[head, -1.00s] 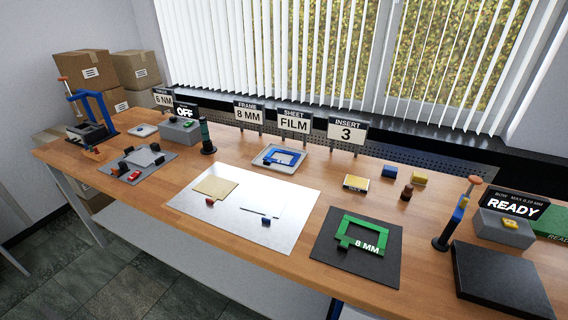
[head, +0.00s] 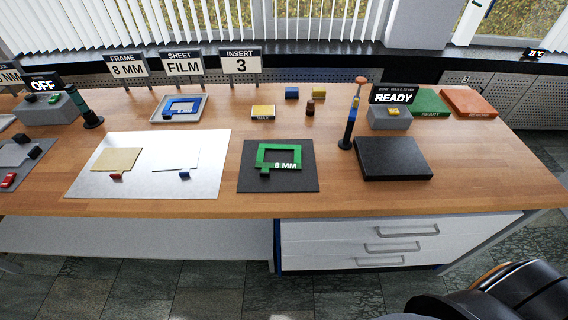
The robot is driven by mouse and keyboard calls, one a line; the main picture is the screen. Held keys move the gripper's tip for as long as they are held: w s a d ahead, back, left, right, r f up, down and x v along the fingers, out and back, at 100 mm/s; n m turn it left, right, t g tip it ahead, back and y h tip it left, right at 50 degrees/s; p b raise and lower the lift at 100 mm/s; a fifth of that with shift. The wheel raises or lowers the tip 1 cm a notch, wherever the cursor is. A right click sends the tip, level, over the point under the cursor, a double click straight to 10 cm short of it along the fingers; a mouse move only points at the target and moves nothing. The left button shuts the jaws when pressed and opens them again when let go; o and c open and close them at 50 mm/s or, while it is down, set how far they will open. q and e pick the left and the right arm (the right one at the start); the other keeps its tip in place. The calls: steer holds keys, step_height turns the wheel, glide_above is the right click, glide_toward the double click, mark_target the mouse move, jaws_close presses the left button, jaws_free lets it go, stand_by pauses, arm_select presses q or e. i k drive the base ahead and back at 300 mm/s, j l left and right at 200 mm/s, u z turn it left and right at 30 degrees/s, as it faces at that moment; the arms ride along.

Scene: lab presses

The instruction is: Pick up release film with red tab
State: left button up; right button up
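A tan square sheet with a red tab, the release film (head: 116,158), lies flat on the silver metal plate (head: 90,188). Its red tab (head: 117,175) sticks out at the front edge. A white or clear sheet (head: 178,157) with a blue tab (head: 184,175) lies to its right on the same plate.
A green frame marked 8 MM (head: 279,157) lies on a black mat (head: 300,184) to the right. A blue frame (head: 184,106) sits in a tray. A black slab (head: 394,159) and a READY display (head: 392,96) stand farther right. The front table strip is clear.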

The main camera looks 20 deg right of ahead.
mark_target(120, 159)
steer(key=u, duration=1.4)
steer(key=i+j+z, duration=0.15)
steer(key=z, duration=0.25)
steer(key=i+j+z, duration=0.1)
steer(key=z, duration=0.25)
steer(key=j+z, duration=0.4)
steer(key=i+j+z, duration=0.15)
steer(key=z, duration=0.25)
steer(key=j+z, duration=0.25)
steer(key=j, duration=1.45)
steer(key=j+z, duration=0.25)
steer(key=j, duration=1.5)
